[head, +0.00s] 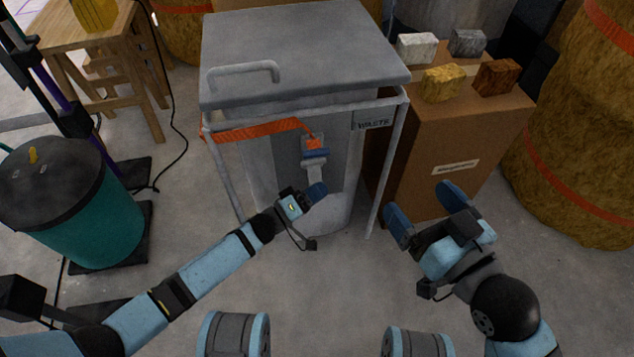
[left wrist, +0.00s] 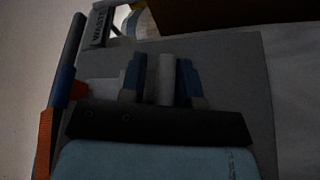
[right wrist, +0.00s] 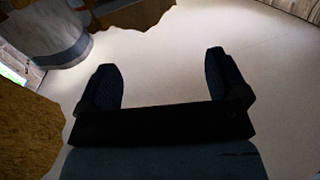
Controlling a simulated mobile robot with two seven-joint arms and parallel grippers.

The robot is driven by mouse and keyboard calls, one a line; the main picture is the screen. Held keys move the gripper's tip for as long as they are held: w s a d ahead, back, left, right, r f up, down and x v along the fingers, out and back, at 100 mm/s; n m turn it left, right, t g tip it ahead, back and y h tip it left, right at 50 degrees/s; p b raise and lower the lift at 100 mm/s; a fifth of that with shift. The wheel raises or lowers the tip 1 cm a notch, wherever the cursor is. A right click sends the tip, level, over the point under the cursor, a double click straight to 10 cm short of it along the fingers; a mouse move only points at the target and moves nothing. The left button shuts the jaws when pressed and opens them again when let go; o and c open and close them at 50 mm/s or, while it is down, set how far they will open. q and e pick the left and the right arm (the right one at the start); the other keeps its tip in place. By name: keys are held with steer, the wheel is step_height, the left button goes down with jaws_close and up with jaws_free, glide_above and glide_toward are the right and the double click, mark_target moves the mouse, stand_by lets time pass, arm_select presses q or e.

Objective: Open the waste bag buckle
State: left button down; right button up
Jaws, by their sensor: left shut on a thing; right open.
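The waste bin (head: 260,165) stands in a metal frame under a grey lid (head: 300,50). An orange strap (head: 260,130) runs across its front to the buckle (head: 314,155), which has an orange part and a blue bar. A pale grey tab (head: 316,173) hangs below the blue bar. My left gripper (head: 316,190) is at the tab's lower end. In the left wrist view its blue fingers (left wrist: 160,80) are shut on a grey piece, apparently this tab; the buckle's blue bar (left wrist: 66,75) is to the left. My right gripper (head: 425,209) is open and empty before the cardboard box.
The cardboard box (head: 450,140) right of the bin carries several small blocks. Straw bales (head: 585,130) stand at the far right. A teal drum (head: 80,215) and a wooden stool (head: 85,50) are left. Floor before the bin is clear.

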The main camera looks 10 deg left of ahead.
arm_select(q)
steer(key=r+n+y+p, duration=0.1)
steer(key=p, duration=0.2)
steer(key=shift+s+r, duration=0.15)
steer(key=shift+s, duration=0.05)
arm_select(e)
step_height(320, 180, up, 10)
steer(key=s+r+m+t+p, duration=0.1)
steer(key=s+m+t+p, duration=0.15)
steer(key=p, duration=0.35)
arm_select(q)
step_height(320, 180, up, 6)
steer(key=s+n+g+y+p, duration=0.2)
steer(key=s+n+g+p, duration=0.1)
steer(key=n+p, duration=0.6)
steer(key=shift+d+f+n+y+p, duration=0.25)
steer(key=shift+d+n+y+p, duration=0.05)
steer(key=shift+n, duration=0.4)
arm_select(e)
steer(key=s+d+f+g+h, duration=0.1)
steer(key=d+f+g+h, duration=0.4)
steer(key=f, duration=0.7)
steer(key=shift+s+d+f+g, duration=0.2)
steer(key=shift+d+f+g, duration=0.15)
steer(key=shift+f+g, duration=0.1)
